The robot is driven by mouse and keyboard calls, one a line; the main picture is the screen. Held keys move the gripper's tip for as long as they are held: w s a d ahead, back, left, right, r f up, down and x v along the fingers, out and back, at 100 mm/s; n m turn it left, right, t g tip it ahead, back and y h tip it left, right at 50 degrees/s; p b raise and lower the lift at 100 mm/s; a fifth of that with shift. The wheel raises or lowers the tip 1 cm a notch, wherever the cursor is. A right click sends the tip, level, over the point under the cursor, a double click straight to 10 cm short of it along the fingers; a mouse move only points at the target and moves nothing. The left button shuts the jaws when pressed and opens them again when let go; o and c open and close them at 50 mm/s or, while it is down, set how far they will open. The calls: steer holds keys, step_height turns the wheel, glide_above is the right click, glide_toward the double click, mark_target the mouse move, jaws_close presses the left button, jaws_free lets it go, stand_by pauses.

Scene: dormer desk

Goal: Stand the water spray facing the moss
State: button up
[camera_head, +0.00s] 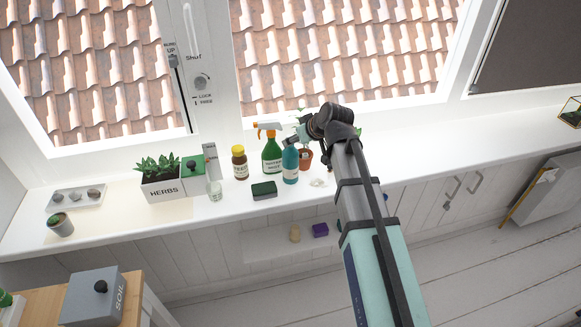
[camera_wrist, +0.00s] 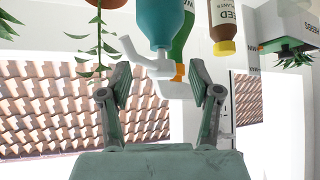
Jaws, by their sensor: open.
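A teal bottle (camera_head: 290,166) with a pale spray head stands upright on the white sill. In the wrist view, which looks upside down, the teal bottle (camera_wrist: 160,22) has its white head between the fingers, with visible gaps at both sides. My gripper (camera_head: 298,138) is open around that head; it also shows in the wrist view (camera_wrist: 157,88). A green bottle (camera_head: 271,155) with an orange and white spray head stands behind and left of it. Which bottle is the water spray is unclear from the labels. Moss is not clearly identifiable; a glass terrarium (camera_head: 572,112) stands at the far right.
A brown yellow-capped bottle (camera_head: 239,163), a dark green block (camera_head: 264,190) and a HERBS planter (camera_head: 161,184) are to the left. A terracotta pot (camera_head: 305,160) is close behind the teal bottle. The sill (camera_head: 450,138) right of my arm is clear.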

mark_target(290, 163)
steer(key=shift+p+x, duration=0.7)
steer(key=shift+x, duration=1.4)
steer(key=shift+s, duration=0.1)
jaws_close()
